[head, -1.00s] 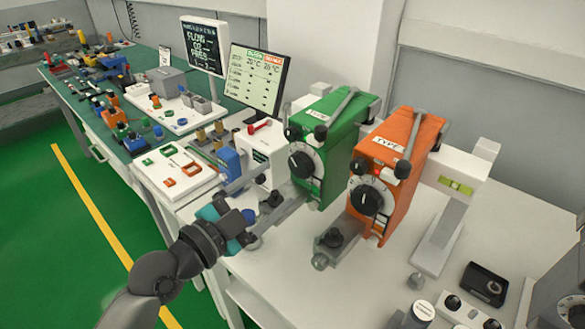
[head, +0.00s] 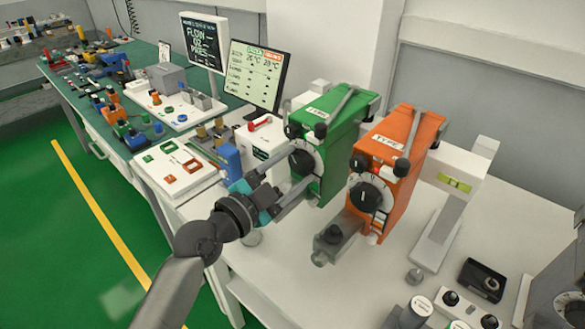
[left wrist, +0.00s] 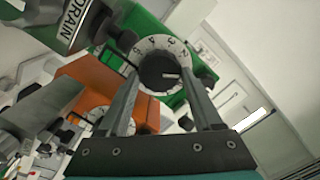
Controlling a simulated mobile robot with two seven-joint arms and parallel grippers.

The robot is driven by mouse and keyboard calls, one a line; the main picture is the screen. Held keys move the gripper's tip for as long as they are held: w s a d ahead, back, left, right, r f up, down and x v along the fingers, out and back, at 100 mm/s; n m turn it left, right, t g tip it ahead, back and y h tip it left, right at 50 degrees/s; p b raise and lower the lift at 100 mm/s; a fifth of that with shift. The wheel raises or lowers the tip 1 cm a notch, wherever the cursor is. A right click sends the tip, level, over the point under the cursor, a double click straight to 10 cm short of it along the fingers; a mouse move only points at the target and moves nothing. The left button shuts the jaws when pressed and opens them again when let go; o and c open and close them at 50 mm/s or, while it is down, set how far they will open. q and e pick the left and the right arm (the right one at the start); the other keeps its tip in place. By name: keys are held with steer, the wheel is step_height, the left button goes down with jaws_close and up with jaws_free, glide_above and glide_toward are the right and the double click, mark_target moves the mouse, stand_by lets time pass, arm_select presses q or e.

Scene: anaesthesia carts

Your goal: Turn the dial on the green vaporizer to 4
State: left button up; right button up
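The green vaporizer (head: 331,125) stands upright on the white worktop, with a black dial (head: 302,162) in a pale numbered ring on its front. In the left wrist view the dial (left wrist: 158,73) sits between my fingertips, with numbers such as 2, 3 and 4 around it. A light mark on the knob points to the right of that picture; I cannot tell its exact setting. My left gripper (head: 284,183) is open just in front of the dial, one finger on each side; I cannot tell whether they touch it. My right gripper is not in view.
An orange vaporizer (head: 398,150) with a similar dial stands close to the right. Monitors (head: 256,78) stand behind to the left. The worktop's front right holds a small black device (head: 484,280).

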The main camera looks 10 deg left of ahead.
arm_select(q)
steer(key=c, duration=0.7)
steer(key=shift+c, duration=0.2)
steer(key=shift+n, duration=0.3)
steer(key=n+p, duration=0.1)
steer(key=n, duration=0.2)
steer(key=shift+r, duration=0.1)
steer(key=n+p, duration=0.1)
steer(key=n, duration=0.2)
steer(key=shift+a+n+g, duration=0.1)
steer(key=shift+n+g, duration=0.2)
steer(key=shift+n, duration=0.1)
steer(key=n, duration=0.5)
steer(key=shift+w+a+h, duration=0.1)
steer(key=shift+w+h, duration=0.05)
steer(key=shift+h, duration=0.25)
steer(key=n, duration=0.6)
steer(key=shift+a+n+h+b, duration=0.1)
steer(key=shift+n+h+b, duration=0.2)
steer(key=shift+b, duration=0.05)
